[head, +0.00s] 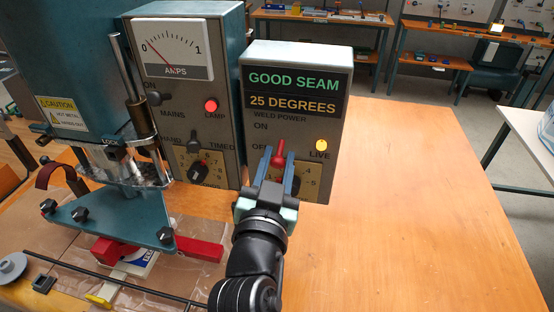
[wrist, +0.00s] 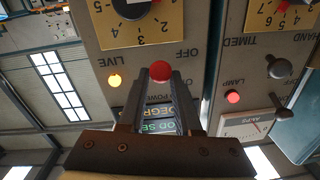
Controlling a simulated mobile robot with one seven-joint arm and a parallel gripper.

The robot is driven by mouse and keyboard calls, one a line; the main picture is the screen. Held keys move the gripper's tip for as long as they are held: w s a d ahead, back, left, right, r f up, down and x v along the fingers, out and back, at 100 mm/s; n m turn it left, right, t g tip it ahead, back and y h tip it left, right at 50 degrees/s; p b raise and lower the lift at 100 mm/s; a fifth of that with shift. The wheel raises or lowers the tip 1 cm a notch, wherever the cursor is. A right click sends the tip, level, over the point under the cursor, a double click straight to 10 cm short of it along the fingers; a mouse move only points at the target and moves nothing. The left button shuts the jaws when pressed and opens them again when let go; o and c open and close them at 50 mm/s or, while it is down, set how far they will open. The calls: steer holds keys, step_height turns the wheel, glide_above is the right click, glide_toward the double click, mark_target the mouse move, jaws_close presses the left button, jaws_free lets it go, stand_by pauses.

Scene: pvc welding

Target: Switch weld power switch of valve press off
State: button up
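The valve press has a grey control box (head: 323,140) marked WELD POWER, with ON above and OFF lower left. Its weld power switch (head: 281,147) is a red-tipped lever, tip up in the head view. The amber LIVE lamp (head: 321,145) beside it is lit. My gripper (head: 280,162) is at the panel, one finger on each side of the lever. In the wrist view, where the panel is upside down, the red knob (wrist: 160,71) shows between the two fingertips, with the fingers apart. Whether they touch it is hard to tell. The lever's base is mostly hidden.
A dial (head: 307,178) sits just below the switch, partly behind my gripper. Red clamp parts (head: 200,250) lie lower left. The wooden tabletop (head: 420,210) at right is clear.

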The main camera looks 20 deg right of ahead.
jaws_close()
steer(key=f+b, duration=0.1)
steer(key=b, duration=0.2)
steer(key=shift+t, duration=0.3)
steer(key=t+h+b, duration=0.1)
steer(key=b, duration=0.4)
steer(key=shift+f, duration=0.3)
steer(key=shift+o, duration=2.2)
jaws_free()
steer(key=shift+w, duration=0.2)
steer(key=shift+r, duration=0.2)
